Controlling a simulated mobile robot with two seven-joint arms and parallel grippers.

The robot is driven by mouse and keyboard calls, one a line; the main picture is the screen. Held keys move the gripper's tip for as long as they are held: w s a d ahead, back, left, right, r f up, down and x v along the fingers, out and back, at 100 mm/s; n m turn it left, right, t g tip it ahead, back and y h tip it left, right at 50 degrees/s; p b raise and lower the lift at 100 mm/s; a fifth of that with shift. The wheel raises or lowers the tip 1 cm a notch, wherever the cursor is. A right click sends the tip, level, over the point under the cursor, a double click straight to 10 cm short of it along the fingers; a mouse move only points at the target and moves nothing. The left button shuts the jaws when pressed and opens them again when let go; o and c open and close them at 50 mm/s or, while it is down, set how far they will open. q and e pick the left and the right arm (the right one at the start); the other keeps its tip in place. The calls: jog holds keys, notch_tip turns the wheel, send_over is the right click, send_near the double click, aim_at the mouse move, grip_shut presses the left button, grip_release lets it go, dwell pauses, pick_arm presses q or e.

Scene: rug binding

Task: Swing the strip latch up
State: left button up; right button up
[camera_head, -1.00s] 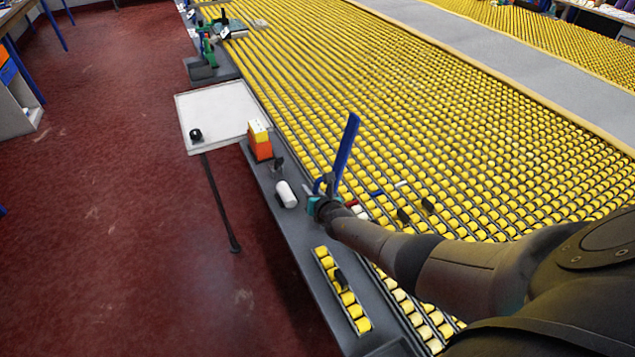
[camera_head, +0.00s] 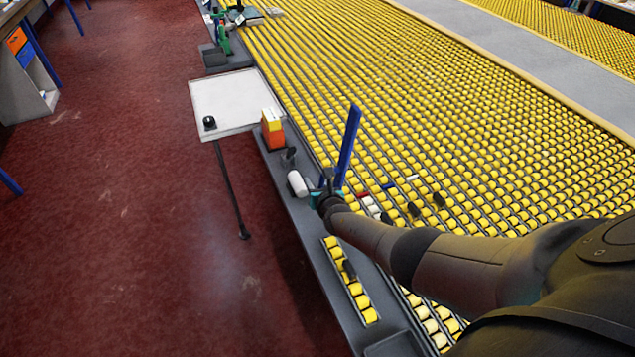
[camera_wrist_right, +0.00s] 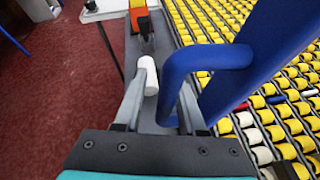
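The blue strip latch (camera_head: 348,145) stands up as a long flat bar, tilted slightly, at the near edge of the yellow roller bed. In the right wrist view the latch bar (camera_wrist_right: 275,40) rises at the upper right, and its bent blue handle (camera_wrist_right: 178,75) comes down between my fingers. My right gripper (camera_wrist_right: 163,100) is open around the handle. A gap shows between the left finger and the handle; the right finger is close beside it, and contact is unclear. In the head view my right gripper (camera_head: 322,194) is small and partly hidden. My left gripper is out of view.
A white cylinder (camera_head: 297,184) and an orange-yellow block (camera_head: 272,130) are on the grey side rail (camera_head: 315,240). A white side table (camera_head: 225,100) holds a small black object. A short strip of yellow rollers (camera_head: 350,280) lies nearer. Red floor is open at left.

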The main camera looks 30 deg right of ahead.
jog(key=shift+o, duration=0.6)
jog(key=shift+d, duration=0.15)
jog(key=shift+s, duration=0.1)
jog(key=p+v, duration=0.8)
jog(key=v, duration=0.7)
jog(key=shift+p, duration=0.35)
jog(key=shift+s, duration=0.1)
